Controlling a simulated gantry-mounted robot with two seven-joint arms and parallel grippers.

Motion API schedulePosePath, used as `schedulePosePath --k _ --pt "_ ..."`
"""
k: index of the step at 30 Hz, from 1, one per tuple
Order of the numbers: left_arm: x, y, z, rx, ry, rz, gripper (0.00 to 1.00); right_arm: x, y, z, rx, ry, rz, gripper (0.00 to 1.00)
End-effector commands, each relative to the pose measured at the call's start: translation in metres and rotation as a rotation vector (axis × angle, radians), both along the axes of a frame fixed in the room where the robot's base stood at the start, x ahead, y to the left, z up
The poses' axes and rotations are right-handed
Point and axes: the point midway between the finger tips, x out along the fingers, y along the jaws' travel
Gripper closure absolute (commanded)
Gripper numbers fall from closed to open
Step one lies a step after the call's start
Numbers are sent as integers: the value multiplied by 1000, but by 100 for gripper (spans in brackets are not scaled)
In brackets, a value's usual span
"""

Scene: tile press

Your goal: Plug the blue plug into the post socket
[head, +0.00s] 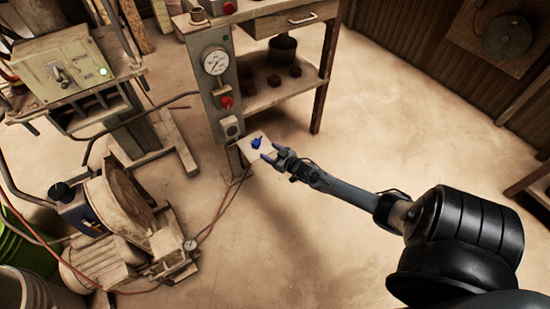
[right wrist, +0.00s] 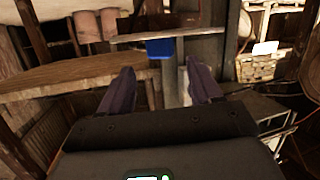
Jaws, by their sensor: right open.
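The blue plug (head: 257,143) sits on a small pale ledge (head: 247,153) low on the post's right side. In the right wrist view the blue plug (right wrist: 160,48) shows as a blue block beyond and between the fingertips. My right gripper (head: 272,154) is open and empty, just to the right of the plug. Its two dark fingers also show spread in the right wrist view (right wrist: 161,78). A grey box with a dark round face, which looks like the post socket (head: 231,127), is on the post above the ledge. My left gripper is not in view.
The post carries a gauge (head: 215,61) and a red button (head: 226,102). A wooden bench (head: 288,92) with a lower shelf stands behind. A machine with a large wheel (head: 117,208) and hoses are at left.

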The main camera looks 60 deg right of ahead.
Motion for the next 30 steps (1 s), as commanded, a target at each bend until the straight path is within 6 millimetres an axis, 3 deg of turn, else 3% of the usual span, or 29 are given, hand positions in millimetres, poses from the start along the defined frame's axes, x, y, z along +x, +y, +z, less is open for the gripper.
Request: schedulePosePath --k 1,8,18,30 --pt "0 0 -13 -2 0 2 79 7 -2 -7 -1 -2 0 36" --pt "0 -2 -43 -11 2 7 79 35 -9 -16 -2 0 1 36" --pt "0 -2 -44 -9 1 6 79 63 -17 -17 0 0 -1 36" --pt "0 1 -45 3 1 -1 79 68 -18 -22 1 7 0 36"
